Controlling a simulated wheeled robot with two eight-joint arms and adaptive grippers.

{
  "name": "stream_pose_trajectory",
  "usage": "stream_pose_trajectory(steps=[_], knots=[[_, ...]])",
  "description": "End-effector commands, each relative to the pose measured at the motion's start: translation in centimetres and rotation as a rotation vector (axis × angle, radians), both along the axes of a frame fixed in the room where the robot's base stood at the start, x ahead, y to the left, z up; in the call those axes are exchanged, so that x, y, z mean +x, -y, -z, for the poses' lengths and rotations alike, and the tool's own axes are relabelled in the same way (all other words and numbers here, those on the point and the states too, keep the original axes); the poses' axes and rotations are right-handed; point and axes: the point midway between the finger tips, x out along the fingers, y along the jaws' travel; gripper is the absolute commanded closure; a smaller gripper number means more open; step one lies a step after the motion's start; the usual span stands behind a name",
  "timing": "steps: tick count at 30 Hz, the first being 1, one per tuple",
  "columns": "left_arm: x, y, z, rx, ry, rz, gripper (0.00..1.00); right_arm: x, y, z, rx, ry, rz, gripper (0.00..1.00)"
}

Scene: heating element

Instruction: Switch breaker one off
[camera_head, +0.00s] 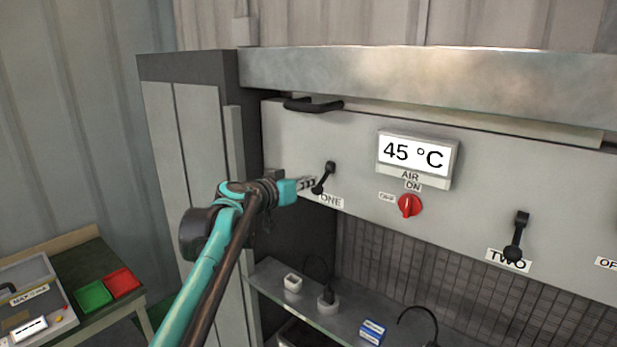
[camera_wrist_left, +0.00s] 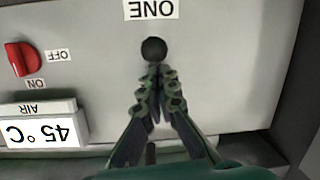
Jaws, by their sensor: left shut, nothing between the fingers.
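The breaker one lever (camera_head: 324,176) is a black handle on the grey panel, above its ONE label (camera_head: 331,201). It slants, with its round knob at the lower end near the label. My left gripper (camera_head: 307,184) is shut and empty, with its tips just left of the lever. In the left wrist view, which is upside down, the black knob (camera_wrist_left: 154,49) sits just beyond the closed fingertips (camera_wrist_left: 156,74), by the ONE label (camera_wrist_left: 151,9). I cannot tell whether the tips touch it. The fingers hide most of the shaft. My right gripper is not in view.
Right of breaker one are a red AIR knob (camera_head: 409,206), a 45 °C display (camera_head: 415,154) and the breaker two lever (camera_head: 517,236). A black handle (camera_head: 313,105) is above. A shelf (camera_head: 265,274) with small parts lies below. A side table is at the lower left.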

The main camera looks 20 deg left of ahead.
Motion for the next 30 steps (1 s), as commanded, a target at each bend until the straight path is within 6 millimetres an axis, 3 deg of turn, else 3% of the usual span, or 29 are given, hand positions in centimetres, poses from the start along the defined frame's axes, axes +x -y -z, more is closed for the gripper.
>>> stream_pose_trajectory(steps=[12,30], knots=[[0.5,0.2,2.4,0.002,-0.001,0.003,1.0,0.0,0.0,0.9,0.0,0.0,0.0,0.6],[0.7,0.4,2.8,0.003,-0.002,0.004,1.0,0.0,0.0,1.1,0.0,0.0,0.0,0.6]])
